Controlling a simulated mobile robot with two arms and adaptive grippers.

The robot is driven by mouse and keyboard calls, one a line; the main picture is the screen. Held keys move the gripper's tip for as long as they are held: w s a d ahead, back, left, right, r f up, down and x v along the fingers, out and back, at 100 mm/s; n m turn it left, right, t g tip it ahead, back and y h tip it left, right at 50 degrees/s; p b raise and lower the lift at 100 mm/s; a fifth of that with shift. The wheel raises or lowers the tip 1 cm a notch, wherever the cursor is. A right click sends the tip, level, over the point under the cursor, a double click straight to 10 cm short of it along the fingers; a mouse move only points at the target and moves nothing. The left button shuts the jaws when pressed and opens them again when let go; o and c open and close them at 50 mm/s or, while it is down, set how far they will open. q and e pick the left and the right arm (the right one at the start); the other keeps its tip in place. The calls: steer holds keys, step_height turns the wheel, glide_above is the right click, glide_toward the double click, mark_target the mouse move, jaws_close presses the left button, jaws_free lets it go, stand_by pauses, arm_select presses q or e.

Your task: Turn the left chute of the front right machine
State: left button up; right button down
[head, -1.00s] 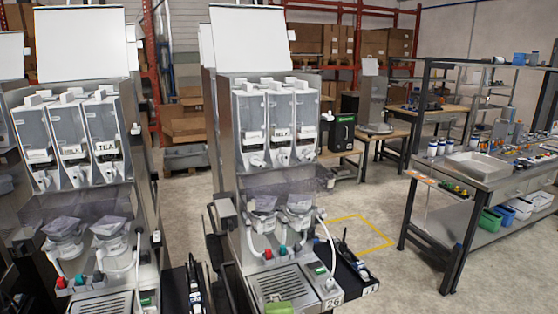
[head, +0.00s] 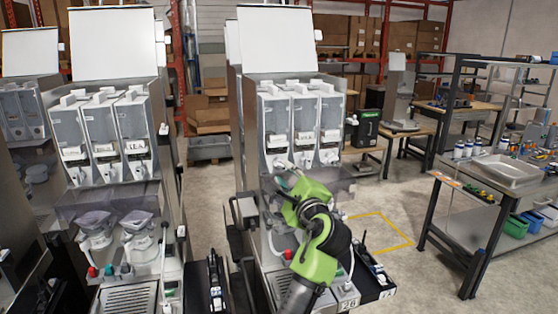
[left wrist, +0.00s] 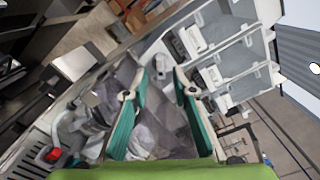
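The front right machine (head: 250,115) stands at the centre of the head view, with three clear canisters side by side. Its left chute (head: 281,163) is a white spout under the left canister. The middle chute (head: 305,158) and right chute (head: 329,156) sit beside it. My left gripper (head: 284,182) is in front of the machine, just below the left chute. In the left wrist view its two teal fingers (left wrist: 156,83) are spread apart with nothing clearly held between them. The arm hides the mixing bowls and part of the machine's lower front. My right gripper is not in view.
Another similar machine (head: 100,190) stands to the left, with a gap between the two. A steel workbench (head: 475,190) with a tray (head: 508,168) stands at the right. Clear floor lies between it and the front right machine, around a yellow floor outline (head: 402,232).

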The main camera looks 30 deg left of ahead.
mark_target(280, 167)
arm_select(q)
steer(key=p+x, duration=0.1)
steer(key=x, duration=0.4)
steer(key=shift+w+a+r+p, duration=0.1)
steer(key=shift+w+a+p, duration=0.15)
steer(key=shift+p, duration=0.15)
steer(key=shift+w+a, duration=0.35)
steer(key=shift+a, duration=0.05)
jaws_close()
